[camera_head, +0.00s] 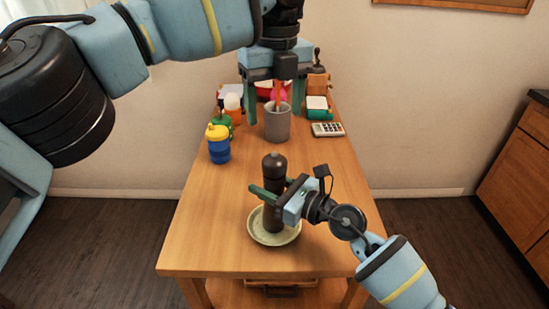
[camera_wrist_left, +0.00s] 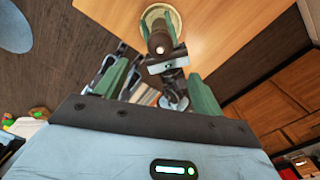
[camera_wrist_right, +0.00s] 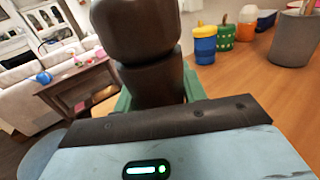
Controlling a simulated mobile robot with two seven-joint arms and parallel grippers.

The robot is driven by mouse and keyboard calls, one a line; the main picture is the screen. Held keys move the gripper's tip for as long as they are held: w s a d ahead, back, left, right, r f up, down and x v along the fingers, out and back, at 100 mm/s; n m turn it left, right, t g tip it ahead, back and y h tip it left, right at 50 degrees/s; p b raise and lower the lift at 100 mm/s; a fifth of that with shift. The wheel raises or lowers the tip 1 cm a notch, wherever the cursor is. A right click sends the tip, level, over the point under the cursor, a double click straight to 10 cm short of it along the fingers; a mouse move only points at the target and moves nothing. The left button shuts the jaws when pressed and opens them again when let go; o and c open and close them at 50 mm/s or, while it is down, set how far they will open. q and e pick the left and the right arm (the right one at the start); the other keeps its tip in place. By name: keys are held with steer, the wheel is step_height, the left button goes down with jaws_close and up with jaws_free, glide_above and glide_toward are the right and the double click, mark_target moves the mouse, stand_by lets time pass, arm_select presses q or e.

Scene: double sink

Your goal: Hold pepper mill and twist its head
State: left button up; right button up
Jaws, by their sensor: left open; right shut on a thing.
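The dark brown pepper mill (camera_head: 274,192) stands upright on a pale plate (camera_head: 256,236) near the front of the wooden table. My right gripper (camera_head: 268,192) is shut on the body of the mill, below its rounded head (camera_head: 274,165). In the right wrist view the mill (camera_wrist_right: 150,75) stands between the green fingers, close to the camera. My left gripper (camera_head: 272,82) is open and empty, held high above the back of the table. The left wrist view shows the mill (camera_wrist_left: 160,40) from above, beyond the open green fingers (camera_wrist_left: 160,92).
A grey cup (camera_head: 277,125) holding something stands mid-table. A blue and yellow jar (camera_head: 218,145), a green container (camera_head: 224,122) and a calculator (camera_head: 327,129) are around it. Small boxes stand at the back. The table is clear between the jar and the plate.

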mark_target(275, 156)
arm_select(q)
step_height(275, 156, down, 12)
steer(key=shift+f, duration=0.1)
stand_by(0.5)
steer(key=c, duration=1)
steer(key=m, duration=0.4)
steer(key=shift+m, duration=0.3)
steer(key=m, duration=0.4)
steer(key=shift+m, duration=0.3)
steer(key=m, duration=0.4)
steer(key=shift+m, duration=2.6)
